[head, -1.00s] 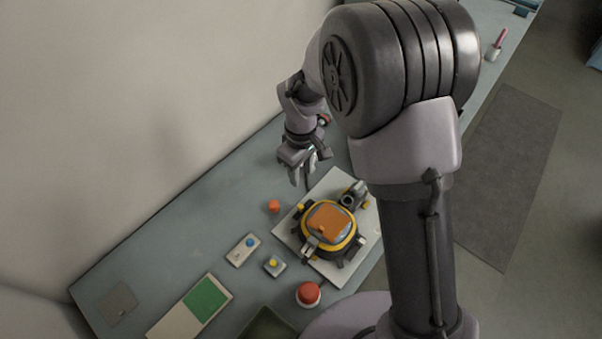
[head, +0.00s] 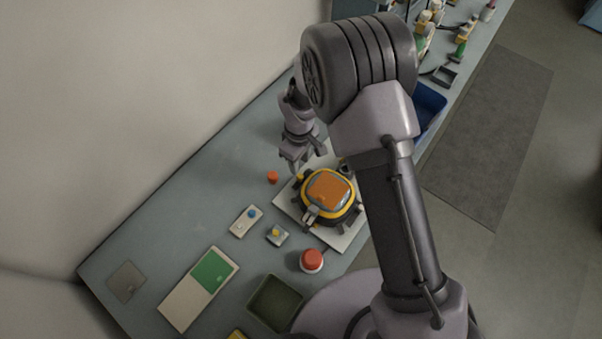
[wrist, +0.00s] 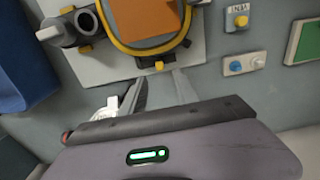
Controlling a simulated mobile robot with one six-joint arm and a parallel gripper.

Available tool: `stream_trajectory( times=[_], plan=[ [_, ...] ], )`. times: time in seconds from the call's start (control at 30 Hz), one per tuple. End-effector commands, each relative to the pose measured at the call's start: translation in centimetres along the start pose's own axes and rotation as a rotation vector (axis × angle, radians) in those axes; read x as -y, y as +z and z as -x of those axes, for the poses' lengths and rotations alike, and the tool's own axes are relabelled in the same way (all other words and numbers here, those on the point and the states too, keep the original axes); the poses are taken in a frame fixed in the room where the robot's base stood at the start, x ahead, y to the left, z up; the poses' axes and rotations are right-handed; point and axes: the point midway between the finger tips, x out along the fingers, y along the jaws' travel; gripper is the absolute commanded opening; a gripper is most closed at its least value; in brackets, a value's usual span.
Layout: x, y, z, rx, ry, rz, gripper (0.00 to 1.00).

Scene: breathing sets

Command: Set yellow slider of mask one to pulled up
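The mask (head: 328,187), with an orange visor and a yellow rim, lies on a white board (head: 345,241). In the wrist view the mask (wrist: 150,18) is at the top, partly cut off. My gripper (head: 293,168) is beside the mask's wall-side edge. In the wrist view my gripper (wrist: 158,80) has its fingers apart, with nothing seen between them, just short of the mask.
An orange knob (head: 272,177), a plate with a blue button (head: 252,213), a yellow button box (head: 277,234), a red button (head: 312,259) and a green-and-white panel (head: 210,270) lie near the mask. A blue bin (head: 431,104) is behind my arm.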

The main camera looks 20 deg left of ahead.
Motion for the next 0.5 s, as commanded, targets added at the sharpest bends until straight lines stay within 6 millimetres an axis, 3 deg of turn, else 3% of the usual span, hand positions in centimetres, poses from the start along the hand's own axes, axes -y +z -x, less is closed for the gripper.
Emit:
stream_trajectory(
  times=[0.1, 0.23, 0.5],
  plan=[
    [0.1, 0.1, -3.1, 0.002, -0.002, -0.002, 0.36],
    [0.0, 0.1, -5.6, 0.001, -0.001, -0.001, 0.36],
    [0.0, 0.0, -7.6, -0.001, 0.000, -0.001, 0.36]
  ],
)
